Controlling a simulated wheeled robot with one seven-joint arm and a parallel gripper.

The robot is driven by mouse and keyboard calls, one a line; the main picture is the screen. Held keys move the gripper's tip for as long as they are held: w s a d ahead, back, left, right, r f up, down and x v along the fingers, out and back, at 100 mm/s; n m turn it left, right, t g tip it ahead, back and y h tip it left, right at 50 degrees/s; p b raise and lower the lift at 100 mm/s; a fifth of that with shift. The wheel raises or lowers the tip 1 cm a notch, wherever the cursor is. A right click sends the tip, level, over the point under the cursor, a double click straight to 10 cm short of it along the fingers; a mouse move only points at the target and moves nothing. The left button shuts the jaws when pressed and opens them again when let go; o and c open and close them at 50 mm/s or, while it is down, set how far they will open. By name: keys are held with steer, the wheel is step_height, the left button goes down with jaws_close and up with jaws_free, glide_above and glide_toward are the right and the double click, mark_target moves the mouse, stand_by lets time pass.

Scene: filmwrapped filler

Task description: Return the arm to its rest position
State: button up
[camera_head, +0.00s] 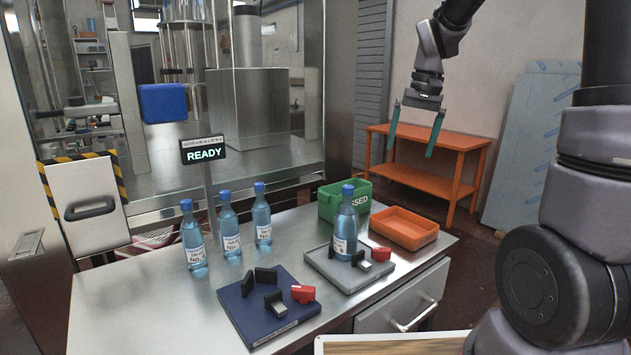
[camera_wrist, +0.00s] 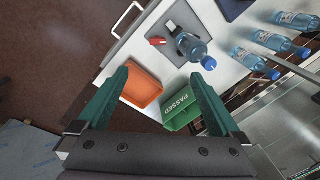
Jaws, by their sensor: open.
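My gripper (camera_head: 414,128) is at the upper right of the head view, raised in the air in front of the orange side table. Its two green fingers are spread wide with nothing between them. In the wrist view my gripper (camera_wrist: 160,100) looks down from above, with the orange tray (camera_wrist: 142,88) and the green "PASSED" bin (camera_wrist: 181,106) below and between its fingers. My arm reaches up and over from the right side of the head view. It touches no object that I can see.
On the steel counter (camera_head: 130,300), several blue bottles stand upright, one on the grey pad (camera_head: 318,262). A navy pad (camera_head: 236,308) holds small black and red parts. The green bin (camera_head: 328,203) and orange tray (camera_head: 404,226) sit behind. A "READY" sign (camera_head: 204,154) stands left; an orange table (camera_head: 440,141) stands beyond.

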steer(key=s+d+r+t, duration=0.1)
steer(key=s+r+t, duration=0.2)
steer(key=s, duration=0.6)
steer(key=s+d+r+m+t, duration=0.1)
steer(key=s+r+t, duration=0.2)
steer(key=s, duration=0.6)
step_height(320, 180, up, 3)
steer(key=shift+f, duration=0.2)
